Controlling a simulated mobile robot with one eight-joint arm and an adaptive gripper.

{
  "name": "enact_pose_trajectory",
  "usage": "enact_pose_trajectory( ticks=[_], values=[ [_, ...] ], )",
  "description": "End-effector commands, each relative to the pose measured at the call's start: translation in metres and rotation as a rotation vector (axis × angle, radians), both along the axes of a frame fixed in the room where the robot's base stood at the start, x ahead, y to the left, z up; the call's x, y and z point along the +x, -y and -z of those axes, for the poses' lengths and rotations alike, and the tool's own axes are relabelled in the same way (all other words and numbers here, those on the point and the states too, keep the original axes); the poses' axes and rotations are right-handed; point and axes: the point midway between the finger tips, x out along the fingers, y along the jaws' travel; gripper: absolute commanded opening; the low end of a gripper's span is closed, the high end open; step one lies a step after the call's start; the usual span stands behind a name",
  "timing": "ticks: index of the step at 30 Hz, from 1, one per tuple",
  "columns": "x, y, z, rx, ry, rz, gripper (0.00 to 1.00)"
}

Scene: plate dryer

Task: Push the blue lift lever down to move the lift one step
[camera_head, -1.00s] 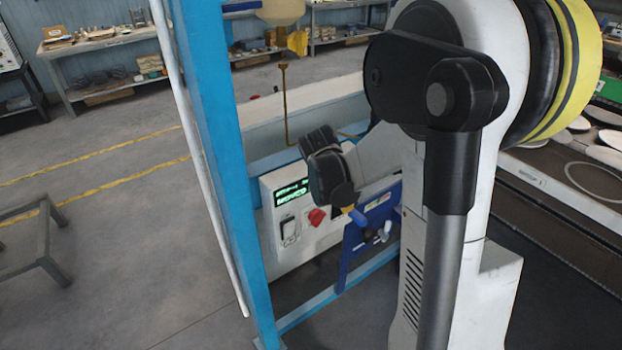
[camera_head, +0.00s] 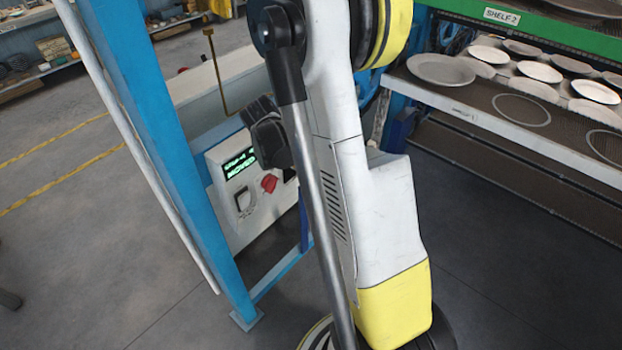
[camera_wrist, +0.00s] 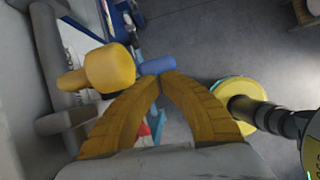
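In the wrist view, the two yellow-brown fingers of my gripper (camera_wrist: 160,78) come together at their tips, with nothing visible clamped between them. A short blue bar (camera_wrist: 155,65), which looks like the lift lever's handle, lies right at the fingertips; I cannot tell whether they touch it. In the head view, my arm hides the lever and fingertips. The pale control box (camera_head: 240,195) shows there, with a lit green display (camera_head: 240,165) whose lower line seems to read "MOVED". A red knob (camera_head: 269,183) sits below the display.
A blue post (camera_head: 150,130) stands left of the box. A yellow rounded part (camera_wrist: 108,68) is close left of my fingers in the wrist view. A plate rack (camera_head: 480,105) with several plates stands at right. Open floor (camera_head: 90,260) lies at left.

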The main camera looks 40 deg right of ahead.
Motion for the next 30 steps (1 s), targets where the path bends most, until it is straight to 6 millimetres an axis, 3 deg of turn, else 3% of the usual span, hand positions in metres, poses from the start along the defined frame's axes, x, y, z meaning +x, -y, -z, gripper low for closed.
enact_pose_trajectory(
  ticks=[12, 26, 30],
  values=[
    [-0.001, 0.022, 0.047, 0.0, 0.001, 0.002, 0.0],
    [-0.001, 0.025, 0.051, 0.0, 0.001, 0.0, 0.0],
    [-0.001, 0.024, 0.06, 0.0, 0.001, 0.0, 0.0]
  ],
)
